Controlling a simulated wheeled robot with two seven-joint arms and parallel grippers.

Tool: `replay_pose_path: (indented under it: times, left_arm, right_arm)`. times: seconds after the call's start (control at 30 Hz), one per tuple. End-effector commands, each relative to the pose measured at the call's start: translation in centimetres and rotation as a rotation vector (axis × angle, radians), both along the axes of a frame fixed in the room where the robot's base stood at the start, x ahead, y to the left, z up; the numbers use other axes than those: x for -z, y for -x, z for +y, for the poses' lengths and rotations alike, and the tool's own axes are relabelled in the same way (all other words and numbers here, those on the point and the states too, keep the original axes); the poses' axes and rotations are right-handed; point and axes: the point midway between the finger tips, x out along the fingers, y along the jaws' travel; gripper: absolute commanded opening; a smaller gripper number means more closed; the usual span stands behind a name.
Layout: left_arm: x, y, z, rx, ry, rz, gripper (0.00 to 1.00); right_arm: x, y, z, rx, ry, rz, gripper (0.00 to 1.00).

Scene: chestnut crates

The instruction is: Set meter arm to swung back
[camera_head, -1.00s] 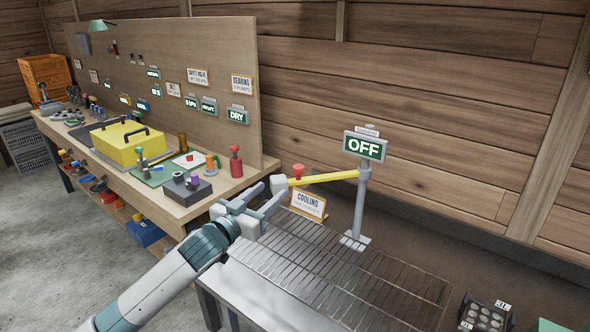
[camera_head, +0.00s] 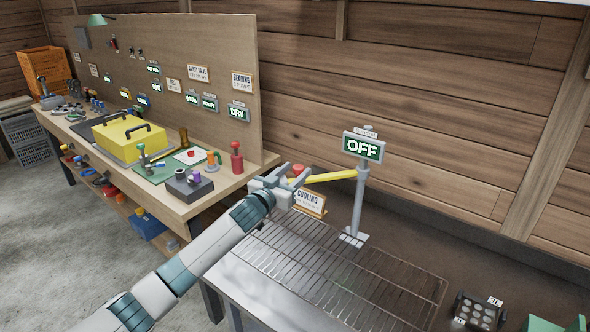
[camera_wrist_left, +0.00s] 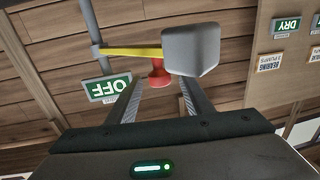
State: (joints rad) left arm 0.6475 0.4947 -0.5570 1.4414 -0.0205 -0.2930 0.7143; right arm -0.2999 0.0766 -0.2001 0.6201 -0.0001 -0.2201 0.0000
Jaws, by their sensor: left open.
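The meter arm (camera_head: 332,177) is a yellow bar reaching left from a grey post (camera_head: 358,210) with a sign (camera_head: 363,147) reading OFF. A red knob (camera_head: 298,170) sits near its free end. In the left wrist view the yellow bar (camera_wrist_left: 130,52), the red knob (camera_wrist_left: 158,75) and a grey block (camera_wrist_left: 194,50) at the bar's end all show. My left gripper (camera_head: 289,184) is open at the free end, and partly hides it in the head view. In the wrist view the knob appears between its fingers; I cannot tell whether they touch it. My right gripper is not in view.
A COOLING card (camera_head: 311,204) stands behind the wire rack (camera_head: 340,265) under the meter arm. A workbench (camera_head: 190,208) with a yellow box (camera_head: 128,138), a red bottle (camera_head: 236,160) and small parts runs left. A dark holder (camera_head: 474,312) stands at lower right.

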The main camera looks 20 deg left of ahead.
Motion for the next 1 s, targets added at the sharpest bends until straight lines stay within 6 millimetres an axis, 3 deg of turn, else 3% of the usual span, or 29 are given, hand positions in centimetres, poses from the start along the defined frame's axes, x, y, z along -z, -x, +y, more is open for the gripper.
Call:
replay_pose_path:
  times: [0.43, 0.63, 1.0]
  left_arm:
    - [0.01, -0.62, -0.16, 0.000, 0.000, 0.000, 0.46]
    - [0.02, -0.61, -0.15, 0.000, 0.000, 0.000, 0.01]
    - [0.18, -0.43, -0.27, -0.017, 0.003, 0.002, 0.00]
  right_arm:
    - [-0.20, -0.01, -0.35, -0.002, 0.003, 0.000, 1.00]
    - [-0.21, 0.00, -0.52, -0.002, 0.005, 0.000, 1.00]
    - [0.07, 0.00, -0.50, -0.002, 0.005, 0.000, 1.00]
